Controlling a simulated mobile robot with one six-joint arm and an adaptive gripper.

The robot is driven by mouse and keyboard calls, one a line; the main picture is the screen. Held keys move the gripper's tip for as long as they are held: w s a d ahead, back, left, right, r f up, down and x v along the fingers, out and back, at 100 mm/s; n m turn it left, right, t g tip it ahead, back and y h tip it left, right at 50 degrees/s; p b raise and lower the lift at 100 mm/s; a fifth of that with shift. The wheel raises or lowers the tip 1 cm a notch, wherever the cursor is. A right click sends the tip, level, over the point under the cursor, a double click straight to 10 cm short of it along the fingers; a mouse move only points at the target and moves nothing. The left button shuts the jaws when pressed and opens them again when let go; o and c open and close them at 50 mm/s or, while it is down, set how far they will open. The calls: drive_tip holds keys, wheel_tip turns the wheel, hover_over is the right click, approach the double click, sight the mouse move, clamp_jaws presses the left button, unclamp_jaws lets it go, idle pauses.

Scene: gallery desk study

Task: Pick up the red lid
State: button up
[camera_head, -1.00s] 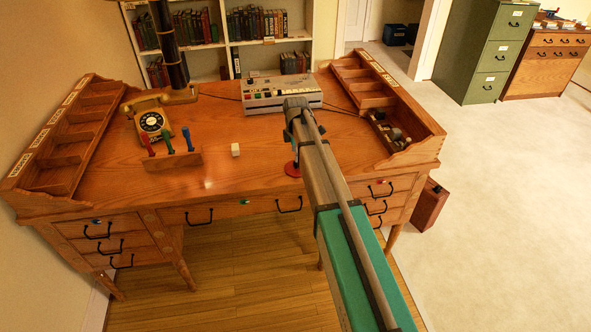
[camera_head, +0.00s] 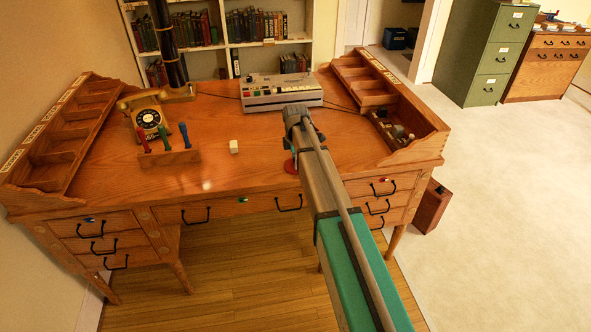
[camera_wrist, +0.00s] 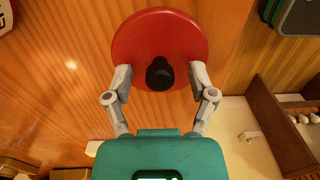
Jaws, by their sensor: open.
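The red lid (camera_wrist: 160,25) is a round disc with a black knob (camera_wrist: 160,74) at its middle, lying on the wooden desk (camera_head: 222,108). In the head view only a sliver of the lid (camera_head: 289,166) shows beside my arm. In the wrist view my gripper (camera_wrist: 160,80) is open, with one finger on each side of the knob and over the near part of the lid. I see space between the fingers and the knob. I cannot tell the height of the fingertips above the lid.
A grey machine (camera_head: 281,92) stands behind the lid. A wooden organizer (camera_head: 400,120) borders the desk's right side. The middle desktop is mostly clear.

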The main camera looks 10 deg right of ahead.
drive_tip(key=shift+f, duration=0.1)
idle(0.6)
clamp_jaws()
